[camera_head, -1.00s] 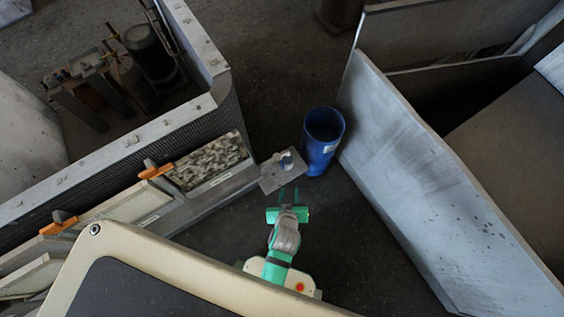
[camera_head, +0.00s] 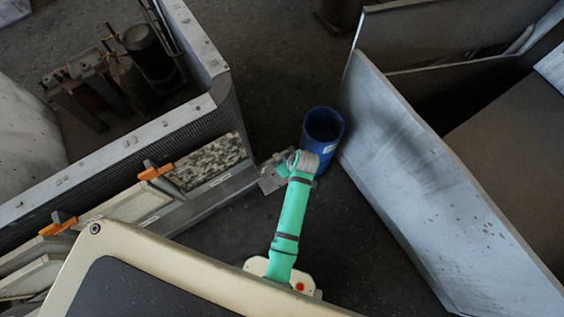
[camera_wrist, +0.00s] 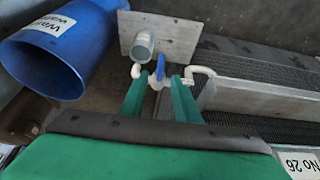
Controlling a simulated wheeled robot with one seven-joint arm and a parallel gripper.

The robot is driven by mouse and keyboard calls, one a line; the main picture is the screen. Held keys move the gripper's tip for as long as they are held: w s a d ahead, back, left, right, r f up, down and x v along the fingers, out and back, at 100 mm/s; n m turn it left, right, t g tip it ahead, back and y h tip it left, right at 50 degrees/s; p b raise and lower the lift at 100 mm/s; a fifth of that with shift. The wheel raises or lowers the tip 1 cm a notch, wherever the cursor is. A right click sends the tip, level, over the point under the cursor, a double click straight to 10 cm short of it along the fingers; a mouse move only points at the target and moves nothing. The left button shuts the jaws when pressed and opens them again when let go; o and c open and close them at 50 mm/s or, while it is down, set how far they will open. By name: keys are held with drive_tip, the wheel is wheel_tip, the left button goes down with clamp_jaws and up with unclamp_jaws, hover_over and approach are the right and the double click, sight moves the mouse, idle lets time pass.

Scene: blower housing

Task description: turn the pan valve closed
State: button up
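In the wrist view, the pan valve has a small blue handle (camera_wrist: 160,67) on a white body (camera_wrist: 157,86). White pipe ends show on both sides of it. My gripper (camera_wrist: 160,76) is open, with one green finger on each side of the valve. I cannot tell whether either finger touches the handle. In the head view, my arm's wrist hides the valve and most of the gripper above the grey metal plate (camera_head: 269,183). That plate also shows in the wrist view (camera_wrist: 178,36), behind the valve, with a grey pipe stub (camera_wrist: 143,44) on it.
A blue barrel (camera_head: 322,127) stands close beside the plate; the wrist view shows it at left (camera_wrist: 62,50). The ribbed housing (camera_head: 110,160) with orange handles (camera_head: 156,171) lies to the left. A large grey panel (camera_head: 430,180) stands at right. Dark floor lies between.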

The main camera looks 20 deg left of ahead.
drive_tip(key=x, duration=0.8)
drive_tip(key=shift+f, duration=0.1)
drive_tip(key=shift+a, duration=0.1)
drive_tip(key=shift+c, duration=0.2)
drive_tip(key=shift+s, duration=0.1)
clamp_jaws()
